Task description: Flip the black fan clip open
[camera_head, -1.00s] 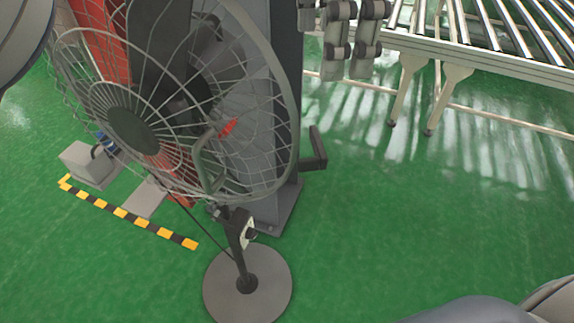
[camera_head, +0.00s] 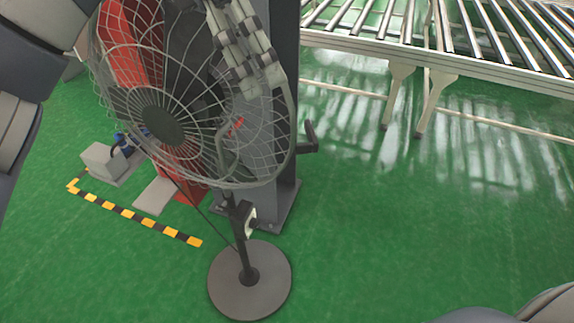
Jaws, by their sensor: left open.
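A standing fan with a grey wire cage (camera_head: 158,125) is at the upper left in the head view, on a thin pole with a round grey base (camera_head: 249,280). A black part with a pale piece (camera_head: 243,217) is on the pole below the cage; I cannot tell whether it is the fan clip or whether it is shut. My left gripper (camera_head: 261,82) is open and empty. Its fingers point down and overlap the upper right of the cage; I cannot tell whether they touch it. My right gripper is out of view.
A dark column with a red panel (camera_head: 188,180) stands behind the fan, with a dark bracket (camera_head: 308,138) at its right. A roller conveyor (camera_head: 450,61) runs along the top right. Yellow-black floor tape (camera_head: 135,215) lies left. The green floor at right is clear.

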